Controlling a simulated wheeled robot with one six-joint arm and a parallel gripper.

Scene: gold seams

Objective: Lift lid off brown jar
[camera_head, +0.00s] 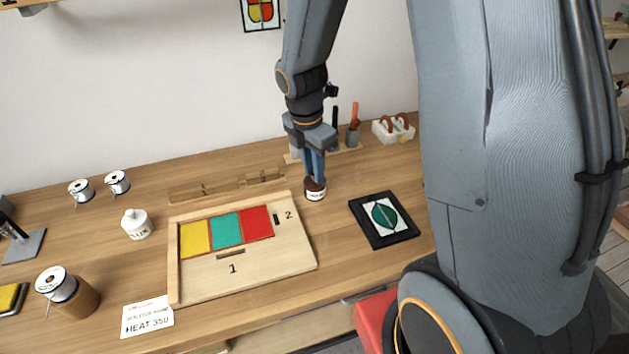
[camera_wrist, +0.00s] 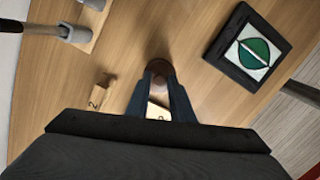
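The brown jar (camera_head: 315,194) stands upright on the wooden bench behind the right part of the wooden board. It has a dark brown lid (camera_head: 312,183) and a white label too small to read. My gripper (camera_head: 314,177) points down over the jar, with its two blue fingers at the lid. In the wrist view my gripper (camera_wrist: 161,76) has its fingertips on either side of the round brown lid (camera_wrist: 160,66). The fingers cover part of the lid, and I cannot tell whether they press on it. The lid looks seated on the jar.
The wooden board (camera_head: 262,269) holds yellow, teal and red panels. A black-framed leaf panel (camera_head: 407,233) lies right of the jar. A tool rack (camera_head: 349,152) and a white tote (camera_head: 393,131) stand behind. A white lidded jar (camera_head: 137,225) and wire spools (camera_head: 81,191) stand left.

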